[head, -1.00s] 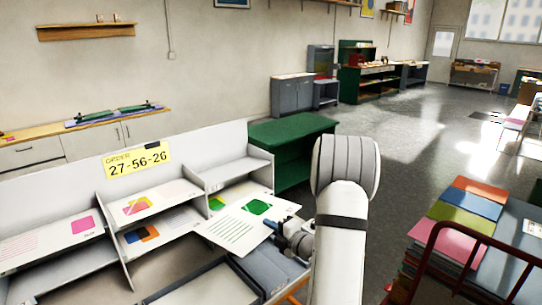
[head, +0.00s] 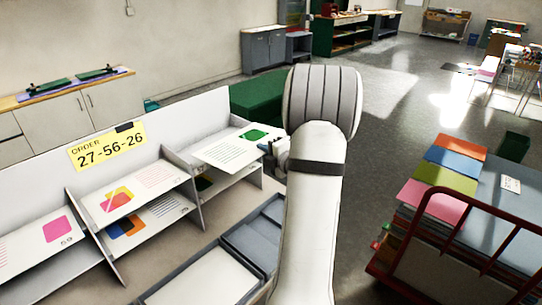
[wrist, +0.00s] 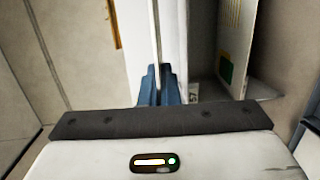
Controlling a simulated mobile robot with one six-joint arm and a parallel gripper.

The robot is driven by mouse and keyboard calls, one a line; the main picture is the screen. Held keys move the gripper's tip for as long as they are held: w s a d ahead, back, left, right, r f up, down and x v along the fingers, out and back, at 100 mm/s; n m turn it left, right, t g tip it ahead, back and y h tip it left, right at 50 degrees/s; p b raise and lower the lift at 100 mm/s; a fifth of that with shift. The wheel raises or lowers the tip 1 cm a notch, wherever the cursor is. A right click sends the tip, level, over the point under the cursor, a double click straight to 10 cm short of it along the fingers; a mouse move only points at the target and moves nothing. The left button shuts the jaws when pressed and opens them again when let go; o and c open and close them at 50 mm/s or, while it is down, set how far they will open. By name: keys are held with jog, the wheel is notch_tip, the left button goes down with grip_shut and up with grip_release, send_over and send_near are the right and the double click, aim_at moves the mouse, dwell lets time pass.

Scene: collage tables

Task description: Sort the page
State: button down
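My gripper (head: 272,155) is shut on the near right edge of a white page (head: 222,153) with text lines and a green shape. In the wrist view the blue fingertips (wrist: 158,90) close on this page, seen edge-on (wrist: 156,35). The page lies level with the top right compartment of the white sorting rack (head: 180,160). I cannot tell whether it touches the shelf. Another page with a green patch (wrist: 234,45) shows beside it in the wrist view, apart from the fingers. A yellow card (head: 108,146) on the rack reads "ORDER 27-56-26".
The rack holds a pink-shape page (head: 35,240) marked 59, a pink-and-yellow page (head: 130,193) and an orange-and-blue page (head: 145,222). A grey tray (head: 147,299) with a white sheet stands in front. A red cart (head: 440,222) with coloured stacks is at right.

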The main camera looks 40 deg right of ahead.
aim_at(239, 140)
jog(key=w, duration=0.4)
jog(key=w+a+f+b, duration=0.1)
jog(key=w, duration=0.7)
jog(key=shift+a+f, duration=0.35)
jog(key=shift+f, duration=0.05)
jog(key=shift+s+d+f+b, duration=0.1)
jog(key=shift+s+f+b, duration=0.1)
jog(key=shift+f+b, duration=0.55)
jog(key=shift+s+f+b, duration=0.15)
jog(key=shift+f+b, duration=0.5)
jog(key=shift+f, duration=0.25)
jog(key=shift+s+d+f+b, duration=0.1)
jog(key=shift+s+f+b, duration=0.1)
jog(key=shift+f+b, duration=0.55)
jog(key=shift+a, duration=0.1)
jog(key=c, duration=1.6)
grip_release()
jog(key=shift+s+r+b, duration=0.25)
jog(key=shift+s+b, duration=0.15)
jog(key=shift+s, duration=1.55)
jog(key=shift+s+r+b, duration=0.2)
jog(key=shift+s+b, duration=0.15)
jog(key=shift+s, duration=1.55)
